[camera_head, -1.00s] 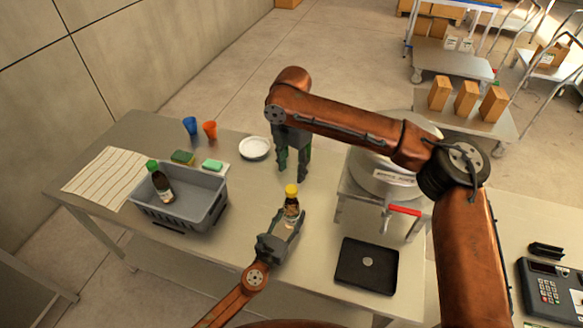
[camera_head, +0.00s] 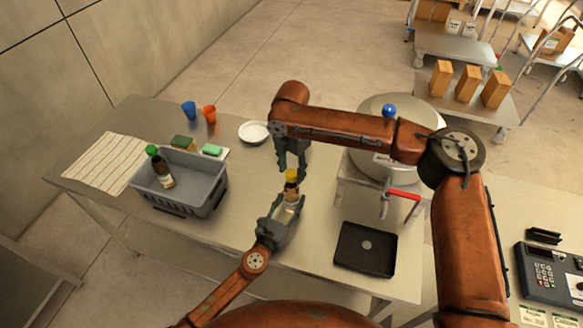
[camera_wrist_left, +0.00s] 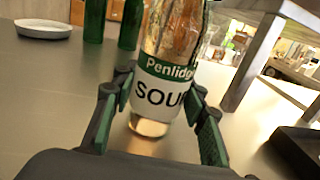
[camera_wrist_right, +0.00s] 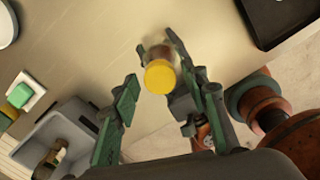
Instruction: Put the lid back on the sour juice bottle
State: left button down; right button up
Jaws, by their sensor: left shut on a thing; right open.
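The sour juice bottle (camera_head: 291,197) has a yellow lid (camera_head: 292,174) at its top. My left gripper (camera_head: 285,207) is shut around the bottle's lower body and holds it nearly upright. In the left wrist view the label (camera_wrist_left: 163,98) reads "SOU", partly hidden by a finger; the bottle's top is out of frame. My right gripper (camera_head: 292,170) is open, with its fingers beside and just behind the yellow lid. In the right wrist view the lid (camera_wrist_right: 160,77) lies between the spread fingers, apart from both. I cannot tell how firmly the lid sits.
A grey crate (camera_head: 207,190) holds a green-capped bottle (camera_head: 160,168). A white plate (camera_head: 254,132), blue cup (camera_head: 189,110) and orange cup (camera_head: 209,114) stand at the back. A black tray (camera_head: 366,251) and a steel pot with a red-handled tap (camera_head: 404,194) are at the right.

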jog(key=shift+c, duration=0.2)
grip_shut()
jog(key=m, duration=0.4)
jog(key=shift+m, duration=0.4)
jog(key=m, duration=0.5)
jog(key=shift+m, duration=0.3)
jog(key=m, duration=0.7)
jog(key=shift+m, duration=0.3)
jog(key=m, duration=0.6)
jog(key=shift+o, duration=1)
grip_release()
